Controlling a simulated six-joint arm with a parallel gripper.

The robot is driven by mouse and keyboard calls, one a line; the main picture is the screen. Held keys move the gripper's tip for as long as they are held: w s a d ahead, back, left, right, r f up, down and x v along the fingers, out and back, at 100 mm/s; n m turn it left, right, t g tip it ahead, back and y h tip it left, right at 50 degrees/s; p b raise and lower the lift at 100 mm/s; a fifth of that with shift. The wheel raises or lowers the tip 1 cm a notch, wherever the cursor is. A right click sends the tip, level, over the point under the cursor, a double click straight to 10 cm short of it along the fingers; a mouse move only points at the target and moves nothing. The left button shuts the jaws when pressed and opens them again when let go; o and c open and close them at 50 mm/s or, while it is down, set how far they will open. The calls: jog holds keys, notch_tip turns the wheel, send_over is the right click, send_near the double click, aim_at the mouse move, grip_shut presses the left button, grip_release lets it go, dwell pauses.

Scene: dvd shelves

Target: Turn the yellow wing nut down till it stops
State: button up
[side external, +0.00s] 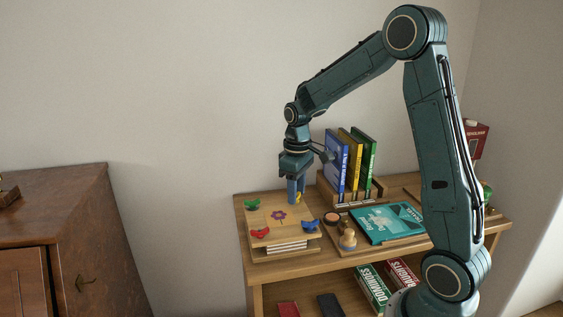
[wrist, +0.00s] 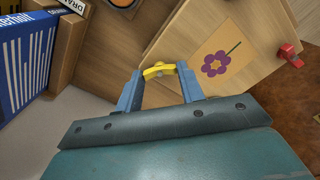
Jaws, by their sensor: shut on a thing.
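The yellow wing nut (wrist: 158,70) sits at a corner of the wooden flower press (wrist: 176,38) in the wrist view. My gripper (wrist: 160,82) points down at that corner, its two blue fingers on either side of the wing nut, shut on its wings. In the side view my gripper (side external: 297,200) stands over the back right corner of the press, and only a bit of yellow shows beside the fingers. The press has a purple flower (side external: 278,215) on top and green (side external: 252,204), red (side external: 260,233) and blue (side external: 311,226) wing nuts at the other corners.
Upright books (side external: 350,163) in a wooden holder stand close behind and right of my gripper. A small figure (side external: 347,238), a round pot (side external: 331,218) and a teal book (side external: 388,222) lie to the right. The shelf's left edge is near the press.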

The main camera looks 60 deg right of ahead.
jog(key=shift+o, duration=0.2)
jog(key=shift+m, duration=1.1)
jog(key=o, duration=1)
jog(key=shift+c, duration=0.2)
jog(key=shift+r, duration=0.1)
notch_tip(320, 180, up, 14)
jog(key=shift+f, duration=0.2)
